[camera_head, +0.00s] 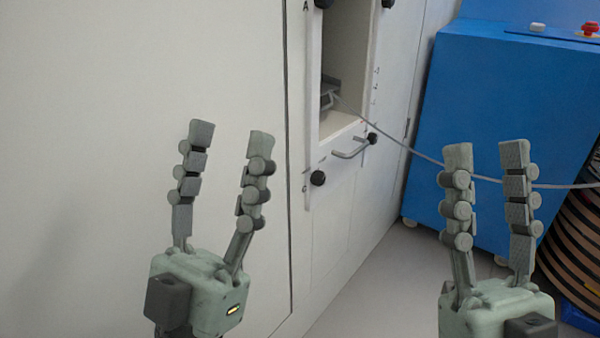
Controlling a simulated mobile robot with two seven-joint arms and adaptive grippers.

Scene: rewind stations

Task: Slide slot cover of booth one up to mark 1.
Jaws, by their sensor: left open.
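The booth's white front has a tall slot, open in its upper part. The pale slot cover (340,170) sits low, below the opening, with a grey bar handle (349,154) at its top. Small dark marks (375,87) run up the right side of the slot; their numbers are too small to read. My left gripper (231,136) is open and empty, to the left of the cover and apart from the handle in the picture. My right gripper (486,153) is open and empty, to the right, in front of a blue cabinet.
Black knobs (318,178) sit at the slot frame's corners. A grey strand (410,149) runs from a dark device (329,94) inside the slot to the right, passing behind my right fingers. The blue cabinet (490,95) stands at right, beside a striped dark roll (575,245).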

